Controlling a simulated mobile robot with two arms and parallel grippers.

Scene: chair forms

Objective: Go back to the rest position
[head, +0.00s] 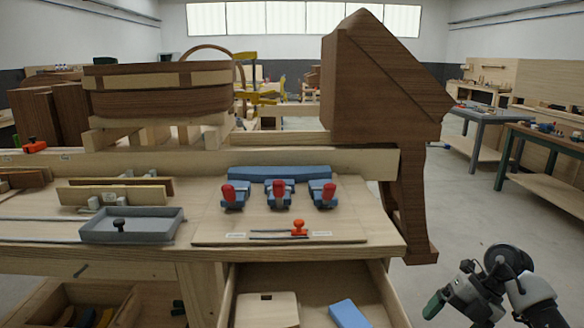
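My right arm shows at the lower right, folded, off the right end of the workbench (120,262). Its grey and black end (462,292) is above the floor, with a green piece (433,305) at its tip. I cannot tell whether the green piece is part of the gripper or something held. The fingers cannot be made out. My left arm and gripper are not in view.
On the bench are a grey tray (132,226), a board with several red-handled blue clamps (280,193), a wooden tub (160,90) and a dark wooden form (385,85). An open drawer (310,280) juts out below. Floor (460,210) is clear on the right.

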